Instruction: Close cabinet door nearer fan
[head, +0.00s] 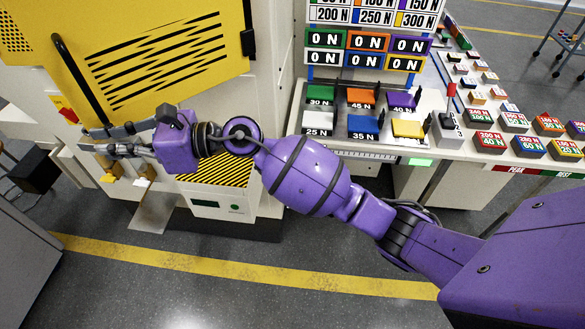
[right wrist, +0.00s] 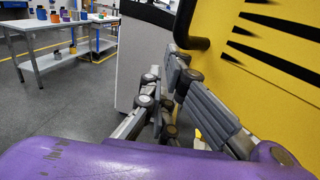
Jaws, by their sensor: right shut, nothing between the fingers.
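A yellow door panel (head: 165,62) with black slanted slots and a long black handle (head: 78,80) fills the upper left of the head view. The yellow panel (right wrist: 270,75) also shows at the right of the wrist view, with part of a black handle (right wrist: 197,43). My right gripper (head: 92,142) is shut and empty, just below the handle's lower end; in the wrist view its fingers (right wrist: 163,75) are beside the panel. I cannot tell if they touch it. I cannot make out a fan or another cabinet door. My left gripper is out of view.
A bench (head: 345,148) with coloured weight blocks and a display board (head: 367,45) stands right of the machine. A yellow-black striped pad (head: 222,171) lies below my arm. A yellow floor line (head: 250,270) crosses open floor. A metal worktable (right wrist: 60,50) stands farther off.

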